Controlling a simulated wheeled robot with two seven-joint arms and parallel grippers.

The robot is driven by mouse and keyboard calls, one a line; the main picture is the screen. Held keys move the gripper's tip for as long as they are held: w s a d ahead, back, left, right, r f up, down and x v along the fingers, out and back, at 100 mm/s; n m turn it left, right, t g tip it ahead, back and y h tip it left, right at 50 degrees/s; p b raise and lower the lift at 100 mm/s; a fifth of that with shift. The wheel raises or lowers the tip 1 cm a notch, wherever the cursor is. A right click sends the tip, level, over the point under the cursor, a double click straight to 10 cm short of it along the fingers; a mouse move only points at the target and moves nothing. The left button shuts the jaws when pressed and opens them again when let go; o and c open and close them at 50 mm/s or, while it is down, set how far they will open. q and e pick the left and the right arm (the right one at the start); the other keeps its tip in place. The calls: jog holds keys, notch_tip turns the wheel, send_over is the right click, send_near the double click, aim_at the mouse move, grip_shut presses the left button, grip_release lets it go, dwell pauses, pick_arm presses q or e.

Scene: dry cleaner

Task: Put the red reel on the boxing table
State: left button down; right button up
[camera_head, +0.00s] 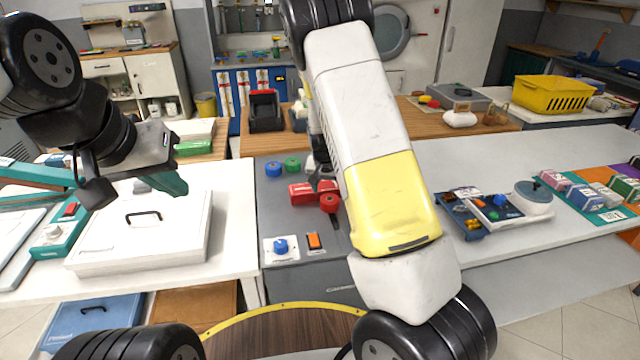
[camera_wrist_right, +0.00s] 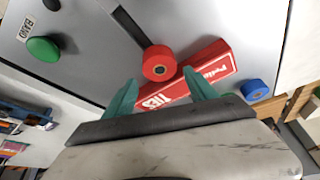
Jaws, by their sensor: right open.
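The red reel (camera_wrist_right: 159,63) sits on the grey worktop, its round end facing the right wrist camera. In the head view the red reel (camera_head: 328,203) is beside my right forearm, at the front of a red box (camera_head: 300,193). My right gripper (camera_wrist_right: 159,77) is open, its two teal fingers pointing toward the reel and red box; I cannot tell whether they touch. In the head view my arm mostly hides this gripper. My left gripper (camera_head: 160,180) hangs above the white case at left; its finger gap is not clear. I cannot tell which surface is the boxing table.
A blue reel (camera_head: 273,168) and a green reel (camera_head: 292,164) stand behind the red box. A white case (camera_head: 140,235) lies on the left table. A tray of parts (camera_head: 490,212) lies at right.

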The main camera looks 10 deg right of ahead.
jog(key=s+a+r+n+y, duration=0.2)
jog(key=s+r+n+y, duration=0.1)
jog(key=s+r, duration=2.1)
jog(key=shift+s+a+r+t+y, duration=0.15)
jog(key=shift+a+r+t+y, duration=0.2)
jog(key=shift+r+y, duration=0.45)
jog(key=shift+o, duration=0.2)
jog(key=s+r+n+t, duration=0.1)
jog(key=s+r, duration=0.1)
jog(key=s, duration=0.6)
jog(key=shift+d+n+h, duration=0.15)
jog(key=shift+n+h, duration=0.15)
jog(key=shift+n, duration=0.1)
jog(key=m+g+h, duration=0.2)
jog(key=m+h, duration=0.2)
jog(key=m, duration=0.1)
send_over(329, 200)
jog(key=s+a, duration=0.1)
jog(key=s, duration=0.2)
notch_tip(329, 200, down, 26)
jog(key=f, duration=0.1)
jog(key=x, duration=0.7)
jog(key=shift+w+f, duration=0.1)
jog(key=shift+w, duration=0.2)
